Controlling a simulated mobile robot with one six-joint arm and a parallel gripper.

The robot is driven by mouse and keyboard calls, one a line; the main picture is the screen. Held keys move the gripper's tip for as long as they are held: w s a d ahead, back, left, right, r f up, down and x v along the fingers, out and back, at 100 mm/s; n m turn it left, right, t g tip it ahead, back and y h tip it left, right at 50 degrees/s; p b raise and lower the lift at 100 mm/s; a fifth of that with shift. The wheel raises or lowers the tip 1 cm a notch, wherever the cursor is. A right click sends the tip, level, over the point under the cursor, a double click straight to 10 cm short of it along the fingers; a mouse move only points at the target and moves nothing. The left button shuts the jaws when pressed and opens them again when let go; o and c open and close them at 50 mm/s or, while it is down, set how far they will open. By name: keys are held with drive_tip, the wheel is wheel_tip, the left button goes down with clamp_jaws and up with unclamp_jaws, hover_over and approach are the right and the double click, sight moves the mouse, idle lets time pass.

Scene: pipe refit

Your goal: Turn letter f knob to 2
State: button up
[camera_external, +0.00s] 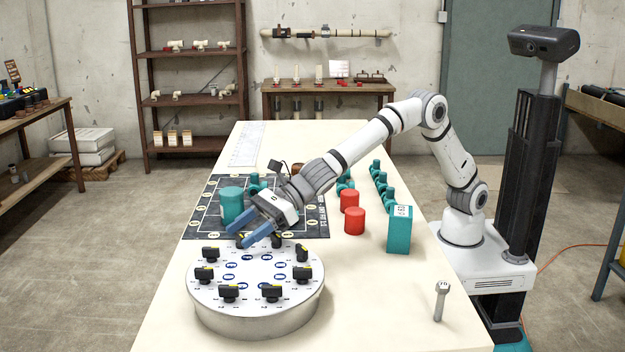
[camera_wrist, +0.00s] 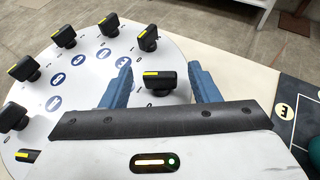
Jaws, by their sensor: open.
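A round white drum (camera_external: 255,326) stands on the table and carries a ring of black knobs with yellow marks and blue oval letter labels. My gripper (camera_external: 236,235) is open over the drum's far edge, its blue fingers pointing left. In the wrist view one knob (camera_wrist: 160,82) lies between the fingertips of my gripper (camera_wrist: 163,80), with space on both sides; contact is not visible. Its yellow bar runs roughly crosswise in that view. Its letter is hidden, and I cannot tell which knob is f. Other knobs, such as one at the left (camera_wrist: 24,68), stand around the ring.
A dark mat (camera_external: 310,221) with a teal cylinder (camera_external: 232,205) lies behind the drum. Red cylinders (camera_external: 354,221), a teal block (camera_external: 399,230) and a bolt-like post (camera_external: 439,300) stand to the right. Neighbouring knobs sit close to my fingers. The table's front right is mostly clear.

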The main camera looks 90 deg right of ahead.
drive_tip(key=shift+s, duration=0.1)
drive_tip(key=b+v, duration=0.1)
drive_tip(key=v, duration=0.6)
drive_tip(key=shift+s+d+b, duration=0.2)
drive_tip(key=shift+d+b, duration=0.05)
drive_tip(key=shift+b, duration=0.1)
drive_tip(key=shift+r, duration=0.15)
